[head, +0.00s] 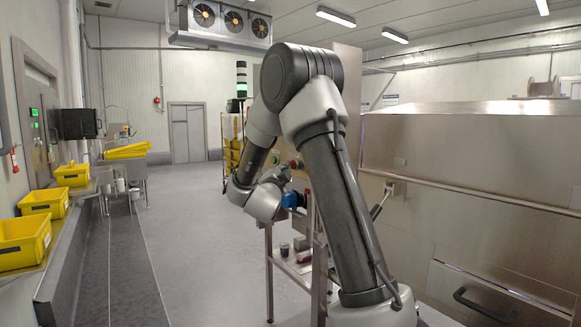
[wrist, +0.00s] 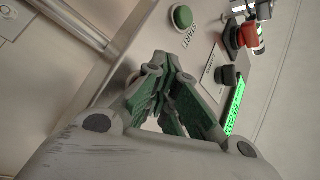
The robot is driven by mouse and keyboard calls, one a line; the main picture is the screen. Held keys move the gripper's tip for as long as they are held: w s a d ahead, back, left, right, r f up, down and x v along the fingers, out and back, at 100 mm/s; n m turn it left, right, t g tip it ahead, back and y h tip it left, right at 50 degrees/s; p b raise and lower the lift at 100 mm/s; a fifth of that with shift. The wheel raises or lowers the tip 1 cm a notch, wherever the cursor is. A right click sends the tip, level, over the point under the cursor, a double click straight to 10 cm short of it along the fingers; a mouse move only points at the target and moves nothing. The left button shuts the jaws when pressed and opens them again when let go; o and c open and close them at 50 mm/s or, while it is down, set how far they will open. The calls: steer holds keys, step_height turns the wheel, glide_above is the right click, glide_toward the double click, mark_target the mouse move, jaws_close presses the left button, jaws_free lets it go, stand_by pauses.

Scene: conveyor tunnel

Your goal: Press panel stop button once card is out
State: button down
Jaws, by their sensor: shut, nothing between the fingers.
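In the wrist view a grey control panel (wrist: 150,35) fills the background. It carries a green button (wrist: 182,17) marked START, a red button (wrist: 246,35) in a black collar, a black knob (wrist: 230,76) and a lit green display (wrist: 235,106). A pale printed label (wrist: 208,72) lies between the buttons and the display. My gripper (wrist: 163,62) is shut and empty in front of the panel, its tips below the START label and left of the red button. I cannot tell whether the tips touch. No card can be made out.
A large steel machine (head: 470,150) stands on the right. Yellow bins (head: 22,243) line the counter on the left. A small metal stand (head: 270,270) with small items is below the panel. The grey floor (head: 195,215) in the middle is clear.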

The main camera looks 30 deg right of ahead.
stand_by(0.5)
steer(key=shift+a, duration=0.85)
steer(key=shift+s+a, duration=0.15)
steer(key=shift+a, duration=2.35)
